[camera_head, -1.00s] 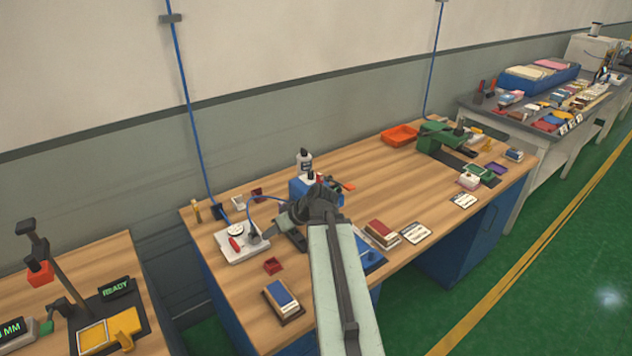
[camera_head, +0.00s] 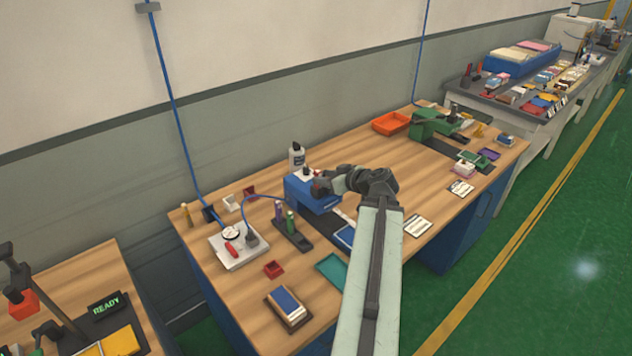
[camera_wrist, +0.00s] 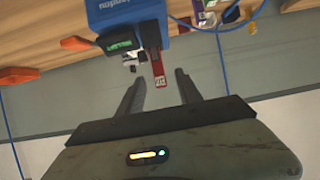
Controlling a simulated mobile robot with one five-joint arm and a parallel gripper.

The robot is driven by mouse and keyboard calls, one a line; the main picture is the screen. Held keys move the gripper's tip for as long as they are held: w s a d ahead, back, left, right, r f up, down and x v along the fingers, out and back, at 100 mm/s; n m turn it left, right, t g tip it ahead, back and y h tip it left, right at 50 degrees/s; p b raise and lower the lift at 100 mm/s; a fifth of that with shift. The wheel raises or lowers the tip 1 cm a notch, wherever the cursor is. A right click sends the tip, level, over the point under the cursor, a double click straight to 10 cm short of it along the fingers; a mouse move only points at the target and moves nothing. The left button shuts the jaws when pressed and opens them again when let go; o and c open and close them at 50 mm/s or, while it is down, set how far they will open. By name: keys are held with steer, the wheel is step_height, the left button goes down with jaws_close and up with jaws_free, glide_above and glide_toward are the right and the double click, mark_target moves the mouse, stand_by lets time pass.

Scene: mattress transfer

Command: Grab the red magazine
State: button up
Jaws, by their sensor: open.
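My gripper (camera_head: 322,187) is beside the blue machine (camera_head: 306,194) on the wooden bench, with its fingers partly hidden by its own body. In the wrist view, the gripper (camera_wrist: 158,76) is open. A narrow red piece with a pale patterned end (camera_wrist: 158,66), possibly the red magazine, shows between the fingertips next to the blue machine (camera_wrist: 122,14). No contact with the fingers is visible. I cannot make out this piece in the head view. The red-topped block seen earlier at the bench front is now out of sight behind my arm.
A white bottle (camera_head: 297,156) stands behind the machine.

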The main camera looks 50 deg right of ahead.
steer(key=b+x, duration=0.2)
steer(key=x, duration=0.1)
steer(key=b+x, duration=0.1)
steer(key=x, duration=0.3)
steer(key=shift+f+b, duration=0.35)
steer(key=shift+f, duration=0.05)
steer(key=shift+w, duration=0.3)
steer(key=shift+s+r, duration=0.1)
jaws_close()
